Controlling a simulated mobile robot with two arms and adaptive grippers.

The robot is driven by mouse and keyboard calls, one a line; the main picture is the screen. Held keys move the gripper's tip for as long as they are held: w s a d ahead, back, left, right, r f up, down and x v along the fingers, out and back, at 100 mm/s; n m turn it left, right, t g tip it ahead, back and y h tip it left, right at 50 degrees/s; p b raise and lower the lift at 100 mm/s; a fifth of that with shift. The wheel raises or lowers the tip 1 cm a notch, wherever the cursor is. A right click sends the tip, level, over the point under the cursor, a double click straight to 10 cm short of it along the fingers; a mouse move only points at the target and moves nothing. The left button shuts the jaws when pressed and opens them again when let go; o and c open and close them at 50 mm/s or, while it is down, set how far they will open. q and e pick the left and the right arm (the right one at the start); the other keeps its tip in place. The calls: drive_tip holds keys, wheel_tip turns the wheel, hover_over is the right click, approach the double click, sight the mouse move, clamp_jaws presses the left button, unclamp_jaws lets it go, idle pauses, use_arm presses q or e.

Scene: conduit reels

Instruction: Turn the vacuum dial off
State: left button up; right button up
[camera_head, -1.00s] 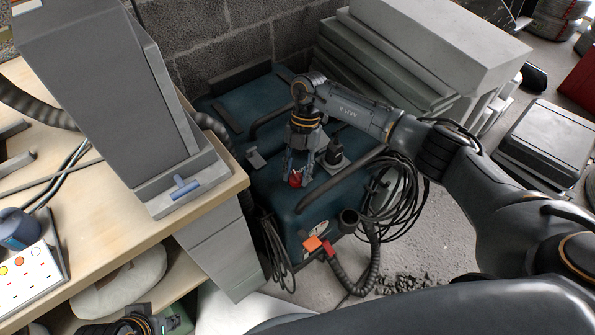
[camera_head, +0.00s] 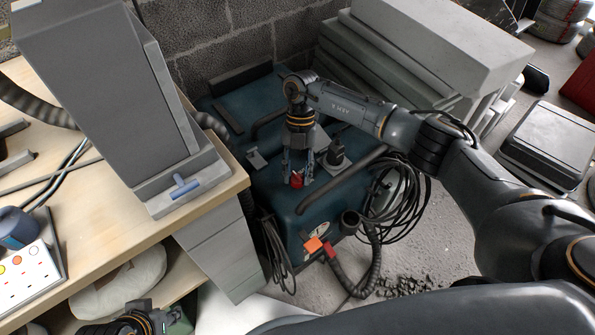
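The vacuum (camera_head: 265,185) is a dark teal box-shaped machine on the floor between the workbench and the concrete slabs. Its small red dial (camera_head: 297,180) sits on a pale plate on top. My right gripper (camera_head: 297,178) points down from above with its fingers on either side of the dial. The fingers look close around it, but I cannot tell whether they touch it. My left gripper is only partly in view at the bottom left (camera_head: 135,325), low beside the bench, and its fingers are not clear.
A wooden workbench (camera_head: 85,185) with a grey machine (camera_head: 110,90) stands at the left. Coiled black cables (camera_head: 405,200) and a ribbed hose (camera_head: 362,275) lie by the vacuum. Grey slabs (camera_head: 440,50) are stacked behind.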

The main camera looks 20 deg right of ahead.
drive_tip(key=o, duration=0.4)
drive_tip(key=shift+c, duration=0.2)
drive_tip(key=v, duration=1.2)
